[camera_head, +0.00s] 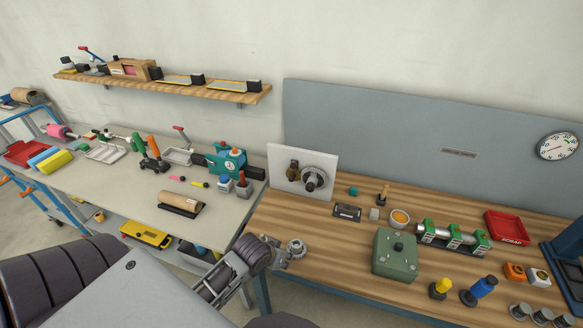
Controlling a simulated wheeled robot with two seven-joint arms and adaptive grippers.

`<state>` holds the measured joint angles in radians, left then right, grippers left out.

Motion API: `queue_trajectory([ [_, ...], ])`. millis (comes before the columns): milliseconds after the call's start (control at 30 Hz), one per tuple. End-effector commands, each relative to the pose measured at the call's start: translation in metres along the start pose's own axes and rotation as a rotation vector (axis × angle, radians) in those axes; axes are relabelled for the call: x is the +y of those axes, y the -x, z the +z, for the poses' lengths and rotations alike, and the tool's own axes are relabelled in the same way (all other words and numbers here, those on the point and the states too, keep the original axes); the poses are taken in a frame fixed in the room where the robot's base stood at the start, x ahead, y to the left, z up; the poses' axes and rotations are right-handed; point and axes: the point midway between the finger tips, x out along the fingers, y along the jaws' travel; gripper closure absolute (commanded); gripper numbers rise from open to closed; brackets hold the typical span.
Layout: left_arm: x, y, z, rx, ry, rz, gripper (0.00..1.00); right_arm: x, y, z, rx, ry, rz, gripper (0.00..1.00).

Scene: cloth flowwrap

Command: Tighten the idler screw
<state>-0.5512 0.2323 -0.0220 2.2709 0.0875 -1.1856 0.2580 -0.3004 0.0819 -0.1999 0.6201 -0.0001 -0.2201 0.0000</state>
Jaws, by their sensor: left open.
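A white upright plate (328,160) stands at the back left of the wooden bench. It carries a dark toothed wheel (319,181) and a small brass-brown fitting (293,170) to its left. I cannot make out which part is the idler screw. My left arm comes in from the lower left, and my left gripper (277,256) is open at the bench's front-left corner, in front of and below the plate, apart from it. A small round metal part (296,248) shows at the gripper's tip; I cannot tell whether they touch. My right gripper is not in view.
The wooden bench (335,240) is bare in front of the plate. A green box (395,254), a roller unit (453,237), a red scrap tray (507,228) and a screwdriver-like tool (383,194) stand further right. A grey table (120,180) with tools stands left.

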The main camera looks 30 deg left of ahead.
Motion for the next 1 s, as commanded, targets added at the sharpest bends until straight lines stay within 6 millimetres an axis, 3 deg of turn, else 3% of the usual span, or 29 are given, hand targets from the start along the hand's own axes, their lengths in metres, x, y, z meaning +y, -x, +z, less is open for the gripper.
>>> queue_trajectory([
  [367,-0.056,0.021,-0.085,0.294,0.260,0.043,0.60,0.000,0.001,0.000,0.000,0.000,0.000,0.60],
  [700,-0.101,0.062,-0.170,0.570,0.484,0.187,0.60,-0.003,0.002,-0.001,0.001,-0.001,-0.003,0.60],
  [833,-0.111,0.079,-0.194,0.642,0.542,0.247,0.60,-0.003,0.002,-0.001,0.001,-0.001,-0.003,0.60],
  [1000,-0.116,0.090,-0.207,0.684,0.577,0.289,0.60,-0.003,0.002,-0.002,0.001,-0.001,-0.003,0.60],
])
